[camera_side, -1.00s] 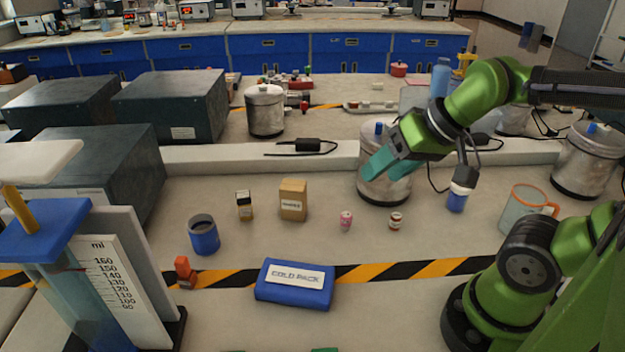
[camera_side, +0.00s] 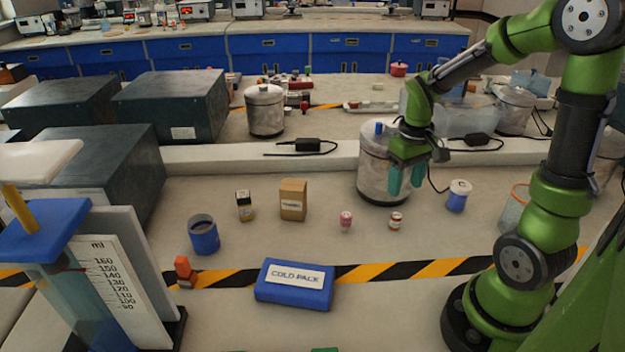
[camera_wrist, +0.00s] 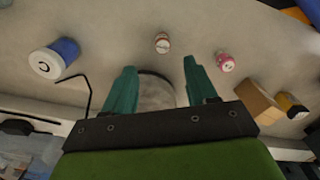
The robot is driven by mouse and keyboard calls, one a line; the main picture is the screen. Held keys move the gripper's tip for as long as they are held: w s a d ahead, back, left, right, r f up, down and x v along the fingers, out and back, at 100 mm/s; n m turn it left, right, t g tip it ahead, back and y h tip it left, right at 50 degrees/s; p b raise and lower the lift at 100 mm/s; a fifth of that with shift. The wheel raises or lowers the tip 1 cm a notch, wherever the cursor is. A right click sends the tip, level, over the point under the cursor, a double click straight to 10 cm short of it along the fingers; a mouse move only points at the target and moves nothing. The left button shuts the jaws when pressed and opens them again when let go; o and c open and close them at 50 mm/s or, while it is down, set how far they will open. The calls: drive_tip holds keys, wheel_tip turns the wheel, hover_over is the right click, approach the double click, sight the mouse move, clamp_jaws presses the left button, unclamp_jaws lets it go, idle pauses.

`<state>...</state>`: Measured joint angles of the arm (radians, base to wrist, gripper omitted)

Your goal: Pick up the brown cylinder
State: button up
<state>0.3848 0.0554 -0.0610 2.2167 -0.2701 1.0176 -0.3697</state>
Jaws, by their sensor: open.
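The closest match to the brown cylinder is a small white-capped vial with a brownish-red band (camera_side: 396,221), standing upright on the bench. In the wrist view the vial (camera_wrist: 162,43) lies just beyond the fingertips, near the middle. My gripper (camera_side: 405,180) points down above the bench, beside the metal canister and behind the vial. Its two teal fingers (camera_wrist: 159,66) are apart with nothing held between them. The vial is fully visible and apart from the fingers.
A pink bottle (camera_side: 346,221) stands left of the vial, and a white-lidded blue jar (camera_side: 458,197) right. A metal canister (camera_side: 372,178) stands close behind my gripper. A cardboard box (camera_side: 293,200) and a blue cold pack (camera_side: 295,285) are further left. Bench before the vial is clear.

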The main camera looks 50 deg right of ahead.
sight(397, 215)
drive_tip(key=f, duration=1)
drive_tip(key=shift+w+a+f, duration=0.1)
drive_tip(key=shift+w+f, duration=0.15)
drive_tip(key=shift+f, duration=0.1)
drive_tip(key=shift+c, duration=0.3)
clamp_jaws()
